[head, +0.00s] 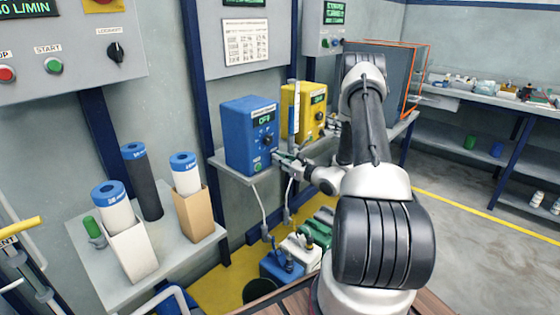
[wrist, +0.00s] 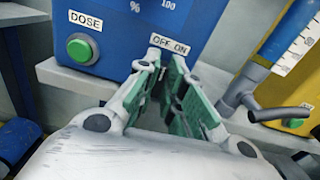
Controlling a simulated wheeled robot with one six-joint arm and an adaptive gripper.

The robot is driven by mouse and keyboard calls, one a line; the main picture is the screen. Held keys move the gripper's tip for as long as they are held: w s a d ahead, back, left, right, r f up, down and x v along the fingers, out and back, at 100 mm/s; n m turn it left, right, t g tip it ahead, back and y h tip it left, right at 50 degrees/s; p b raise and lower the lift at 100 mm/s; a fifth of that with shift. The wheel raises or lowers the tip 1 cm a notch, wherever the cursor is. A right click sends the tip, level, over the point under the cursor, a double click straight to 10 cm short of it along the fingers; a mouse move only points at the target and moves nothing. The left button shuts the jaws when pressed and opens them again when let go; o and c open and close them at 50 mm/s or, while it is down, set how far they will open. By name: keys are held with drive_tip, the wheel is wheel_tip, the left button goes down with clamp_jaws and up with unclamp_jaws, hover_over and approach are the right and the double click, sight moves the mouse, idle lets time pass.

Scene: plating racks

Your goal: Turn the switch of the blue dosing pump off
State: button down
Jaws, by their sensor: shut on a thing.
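The blue dosing pump (head: 240,137) stands on a grey wall shelf, left of a yellow pump (head: 303,108). Its small green display (head: 265,119) is lit, with lettering too small to read surely. In the wrist view the blue pump's front (wrist: 112,45) shows a green DOSE button (wrist: 82,49) and an OFF ON label (wrist: 169,45). My gripper (head: 281,157) is at the lower right of the pump front. In the wrist view its green-padded fingers (wrist: 168,68) close together just under the label, on what appears to be the switch. The fingers hide the switch and its position.
Jerrycans (head: 300,252) stand below the shelf (head: 225,163). White and black filter cartridges (head: 143,185) stand on a bench at left.

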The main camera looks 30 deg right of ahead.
drive_tip(key=n, duration=0.5)
drive_tip(key=shift+a+f+n, duration=0.1)
drive_tip(key=shift+a+n, duration=0.05)
drive_tip(key=shift+n, duration=0.55)
drive_tip(key=shift+s, duration=0.1)
drive_tip(key=c, duration=1.5)
unclamp_jaws()
drive_tip(key=v, duration=1.2)
